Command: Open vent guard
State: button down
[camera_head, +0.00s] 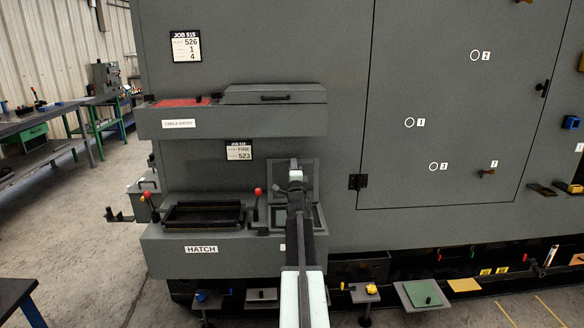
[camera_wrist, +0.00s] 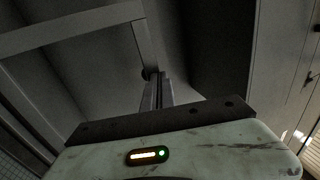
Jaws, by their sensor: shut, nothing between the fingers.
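No label reading vent guard is legible. A small grey flap (camera_head: 311,172) stands raised above a square opening on the lower ledge of the grey enclosure, right of the hatch, and is the likely guard. My arm covers much of the opening and part of the flap. My gripper (camera_head: 294,165) is in front of the flap, shut and empty. In the wrist view my gripper (camera_wrist: 153,88) points at a dark grey surface with a lighter frame bar; I cannot tell whether it touches anything.
The hatch recess (camera_head: 203,215) with a black frame lies left, between red-knobbed levers (camera_head: 258,192). Above is the cable entry shelf (camera_head: 230,121) with a handled grey lid (camera_head: 274,94). A large door panel (camera_head: 450,110) is right. Small pedestals stand below.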

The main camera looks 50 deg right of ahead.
jog(key=s+a+r+p, duration=0.1)
jog(key=s+a, duration=0.8)
jog(key=a, duration=0.1)
jog(key=shift+a+r+p, duration=0.35)
